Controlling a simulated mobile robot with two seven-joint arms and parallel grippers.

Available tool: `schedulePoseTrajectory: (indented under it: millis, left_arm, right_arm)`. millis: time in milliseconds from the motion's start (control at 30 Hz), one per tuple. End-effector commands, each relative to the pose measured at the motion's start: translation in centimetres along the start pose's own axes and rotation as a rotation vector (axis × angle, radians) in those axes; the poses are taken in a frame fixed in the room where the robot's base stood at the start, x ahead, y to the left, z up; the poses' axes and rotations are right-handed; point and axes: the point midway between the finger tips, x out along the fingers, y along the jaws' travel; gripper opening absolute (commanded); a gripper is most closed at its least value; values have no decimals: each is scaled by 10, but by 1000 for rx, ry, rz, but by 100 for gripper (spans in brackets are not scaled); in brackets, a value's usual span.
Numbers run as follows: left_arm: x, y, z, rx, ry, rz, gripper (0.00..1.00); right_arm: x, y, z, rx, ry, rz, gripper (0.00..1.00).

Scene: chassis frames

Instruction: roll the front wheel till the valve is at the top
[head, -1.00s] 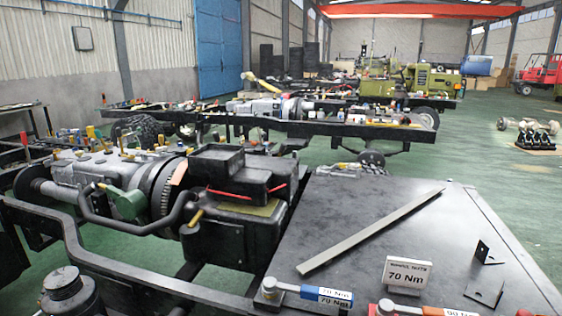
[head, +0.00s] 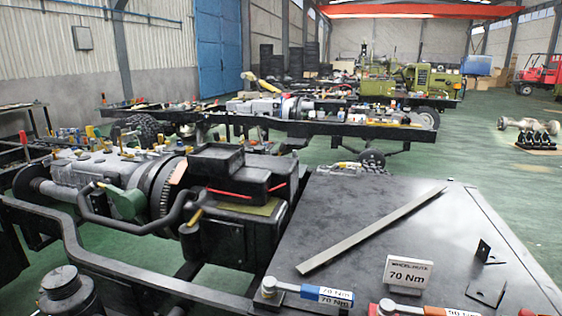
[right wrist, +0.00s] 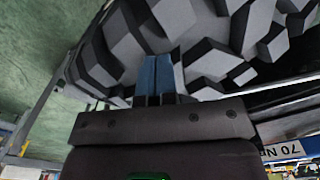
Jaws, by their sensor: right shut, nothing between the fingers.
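A wheel's tyre (right wrist: 205,35) with chunky block tread fills the upper part of the right wrist view. My right gripper (right wrist: 157,62) has its two blue fingers together, with nothing between them. Its fingertips are at the tread, among the blocks; I cannot tell whether they touch it. The wheel's valve and rim face are not visible in any view. Neither gripper shows in the head view, and my left gripper is out of view.
In the head view, a dark bench top (head: 350,215) carries a metal bar (head: 370,230), a 70 Nm sign (head: 408,271), small brackets and torque wrenches (head: 305,291). An engine (head: 110,180) on a black chassis frame is at left. Green floor (head: 480,190) is open at right.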

Motion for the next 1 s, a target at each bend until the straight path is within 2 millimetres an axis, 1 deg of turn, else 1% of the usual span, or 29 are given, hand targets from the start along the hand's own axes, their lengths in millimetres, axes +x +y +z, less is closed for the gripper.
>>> schedulePoseTrajectory:
  millis: [333, 1000]
  left_arm:
    - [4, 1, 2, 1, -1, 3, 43]
    - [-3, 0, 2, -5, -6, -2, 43]
  right_arm:
    - [10, 0, 0, 0, -1, 1, 0]
    - [6, 11, -6, -1, 0, 0, 0]
